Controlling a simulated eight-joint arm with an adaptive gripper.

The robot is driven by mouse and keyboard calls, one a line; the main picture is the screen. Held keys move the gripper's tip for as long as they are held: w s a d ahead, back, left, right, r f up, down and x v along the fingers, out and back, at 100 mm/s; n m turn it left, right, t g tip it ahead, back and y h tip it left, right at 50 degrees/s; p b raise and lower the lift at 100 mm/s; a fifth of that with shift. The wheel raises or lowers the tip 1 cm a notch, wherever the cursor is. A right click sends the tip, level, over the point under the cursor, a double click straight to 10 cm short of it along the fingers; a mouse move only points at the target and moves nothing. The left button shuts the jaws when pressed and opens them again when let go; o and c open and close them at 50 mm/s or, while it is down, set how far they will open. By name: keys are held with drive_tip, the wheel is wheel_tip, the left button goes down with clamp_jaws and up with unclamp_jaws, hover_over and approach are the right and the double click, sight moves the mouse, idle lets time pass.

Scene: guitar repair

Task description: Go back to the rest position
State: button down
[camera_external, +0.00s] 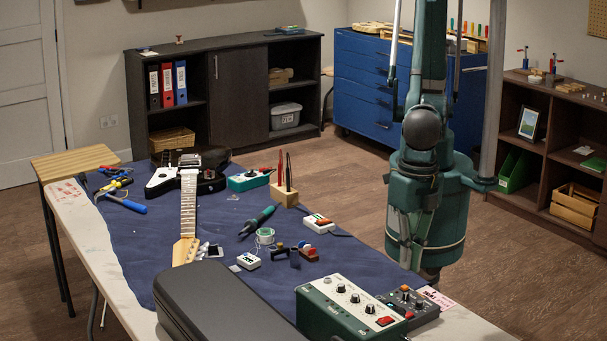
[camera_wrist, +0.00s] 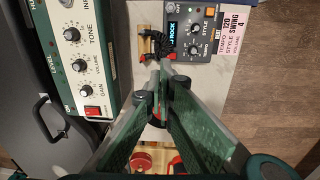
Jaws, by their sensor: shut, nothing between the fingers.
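My gripper (camera_wrist: 155,72) shows in the wrist view with its two green fingers converging to closed tips. Nothing is held between them. The tips are over the pale table top, beside the green and white amplifier unit (camera_wrist: 80,62) and below the rhythm box (camera_wrist: 192,38) in the picture. In the external view my green arm stands at the right, past the table's edge, and I cannot make out the fingers there.
The blue mat (camera_external: 135,225) holds an electric guitar (camera_external: 188,205), small tools and pedals. A dark case (camera_external: 230,305) lies at the front, beside the amplifier unit (camera_external: 350,310) and rhythm box (camera_external: 408,303). Bare floor (camera_wrist: 270,95) lies right of the table.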

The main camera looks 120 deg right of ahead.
drive_tip(key=shift+d, duration=0.1)
drive_tip(key=d+r+m+t+y, duration=0.1)
drive_tip(key=d+r+m, duration=0.3)
drive_tip(key=d+r, duration=0.65)
drive_tip(key=d+r+m+t, duration=0.2)
drive_tip(key=d+r+m, duration=0.25)
drive_tip(key=d, duration=1.15)
drive_tip(key=s+d+r+m+t, duration=0.1)
drive_tip(key=s+d+m, duration=0.2)
drive_tip(key=d, duration=0.4)
drive_tip(key=s+d+r+m+t, duration=0.1)
drive_tip(key=s+d+m, duration=0.2)
drive_tip(key=s+d, duration=0.3)
drive_tip(key=s+d+r+m+t+h, duration=0.1)
drive_tip(key=s+d+m, duration=0.2)
drive_tip(key=d, duration=0.7)
drive_tip(key=shift+s+d+t, duration=0.2)
drive_tip(key=shift+s+t, duration=0.2)
drive_tip(key=shift+s, duration=0.85)
drive_tip(key=shift+r+m, duration=0.1)
drive_tip(key=shift+m, duration=0.15)
